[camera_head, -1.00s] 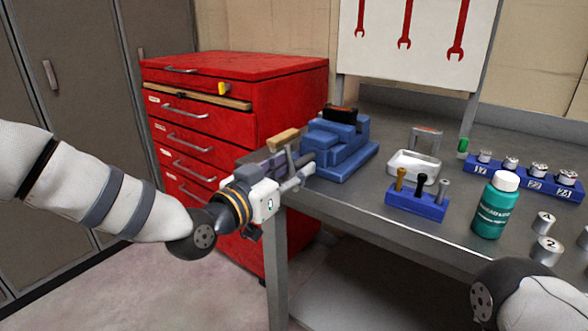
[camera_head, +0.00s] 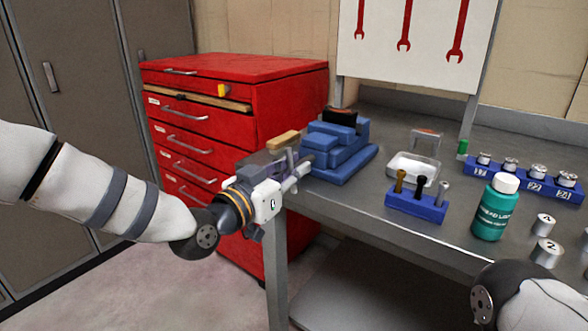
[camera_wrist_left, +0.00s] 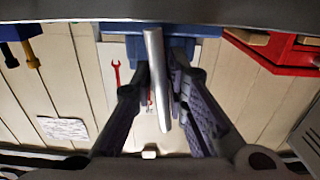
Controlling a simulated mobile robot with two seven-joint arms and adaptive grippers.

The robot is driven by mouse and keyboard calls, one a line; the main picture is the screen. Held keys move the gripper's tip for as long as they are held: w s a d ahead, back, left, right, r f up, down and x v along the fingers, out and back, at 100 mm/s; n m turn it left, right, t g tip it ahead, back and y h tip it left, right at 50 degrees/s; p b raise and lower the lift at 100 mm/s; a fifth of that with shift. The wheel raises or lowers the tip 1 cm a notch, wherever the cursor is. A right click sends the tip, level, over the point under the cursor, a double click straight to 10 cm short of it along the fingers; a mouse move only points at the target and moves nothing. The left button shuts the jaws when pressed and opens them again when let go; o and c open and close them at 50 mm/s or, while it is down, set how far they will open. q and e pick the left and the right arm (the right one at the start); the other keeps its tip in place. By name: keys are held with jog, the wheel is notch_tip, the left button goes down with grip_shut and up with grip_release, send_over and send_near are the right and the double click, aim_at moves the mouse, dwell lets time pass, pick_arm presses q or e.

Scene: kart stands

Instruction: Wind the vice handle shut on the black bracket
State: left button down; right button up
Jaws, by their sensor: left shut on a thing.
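The blue vice (camera_head: 340,165) stands at the left end of the grey workbench. The black bracket (camera_head: 341,117) sits at its top, partly hidden by the blue jaw; I cannot tell whether a gap is left beside it. My left gripper (camera_head: 288,172) is in front of the vice, shut on the silver vice handle (camera_head: 303,168). In the left wrist view the handle (camera_wrist_left: 156,75) runs between the two dark fingers (camera_wrist_left: 160,95), with the blue vice (camera_wrist_left: 185,48) behind it. My right gripper is outside the views; only part of my right arm shows at lower right.
A red drawer cabinet (camera_head: 275,110) stands close behind my left gripper. On the bench are a clear tray (camera_head: 414,168), a blue peg holder (camera_head: 416,206), a teal bottle (camera_head: 494,212) and a rack of weights (camera_head: 535,185). Open floor lies at lower left.

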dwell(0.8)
pick_arm(q)
jog(key=c, duration=1.5)
grip_release()
jog(key=shift+a, duration=0.1)
jog(key=shift+c, duration=0.2)
jog(key=v, duration=1.2)
